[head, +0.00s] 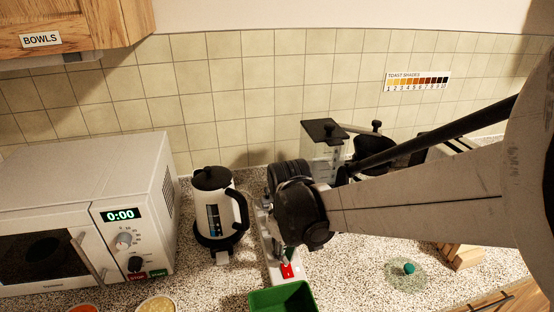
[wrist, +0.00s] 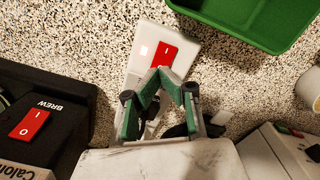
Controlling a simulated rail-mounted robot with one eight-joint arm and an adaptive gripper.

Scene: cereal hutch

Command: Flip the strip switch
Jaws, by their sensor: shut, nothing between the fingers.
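The white power strip (head: 267,240) lies on the speckled counter between the kettle and my arm. Its red rocker switch (head: 287,270) is at the near end, and in the wrist view the switch (wrist: 166,54) shows a white "I" mark. Which way the rocker is tipped I cannot tell. My gripper (wrist: 165,78) is shut and empty, its green fingertips together at the lower end of the switch in the wrist view, covering that end. Whether they touch it is unclear. In the head view my wrist hides part of the strip.
A green bin (head: 281,298) stands close in front of the strip. A white-and-black kettle (head: 219,212) and a microwave (head: 118,190) are to the left. A black appliance marked BREW (wrist: 65,92) has its own red switch (wrist: 29,124).

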